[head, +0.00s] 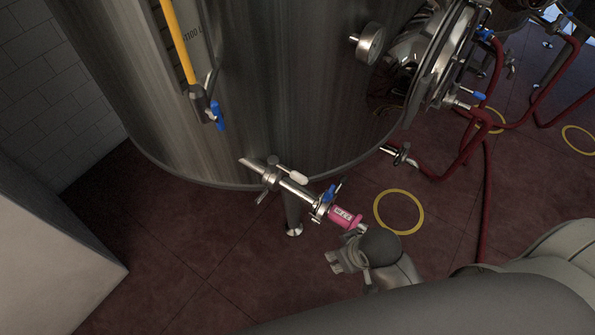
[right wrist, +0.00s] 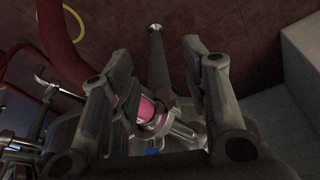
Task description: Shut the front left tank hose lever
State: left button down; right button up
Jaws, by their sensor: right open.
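The large steel tank (head: 270,90) fills the head view's upper left. Which lever the task means I cannot tell for sure. My right gripper (head: 346,262) is just below the pink fitting, partly hidden by its own wrist. In the right wrist view its jaws (right wrist: 157,62) are spread, with the pink fitting (right wrist: 147,109) and a bit of blue (right wrist: 152,151) seen between them. My left gripper is out of view.
A yellow tube gauge (head: 178,42) with a blue valve (head: 218,115) and a round dial (head: 370,43) are on the tank. Red hoses (head: 487,190) run at the right. A pale block (head: 50,255) stands at the left.

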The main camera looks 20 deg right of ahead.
jog(key=w+a+r+n+g+y, duration=0.1)
jog(key=w+a+r+n+y, duration=0.3)
jog(key=w+a+r, duration=0.7)
jog(key=n+g+h, duration=0.1)
jog(key=g+h, duration=0.1)
jog(key=h, duration=0.3)
send_near(297, 174)
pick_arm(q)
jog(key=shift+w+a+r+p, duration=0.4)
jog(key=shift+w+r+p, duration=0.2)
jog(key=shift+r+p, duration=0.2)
pick_arm(e)
jog(key=f, duration=0.9)
jog(key=shift+w+d+f, duration=0.1)
jog(key=shift+d+f, duration=0.1)
jog(key=shift+f, duration=0.05)
jog(key=shift+c, duration=0.3)
grip_shut()
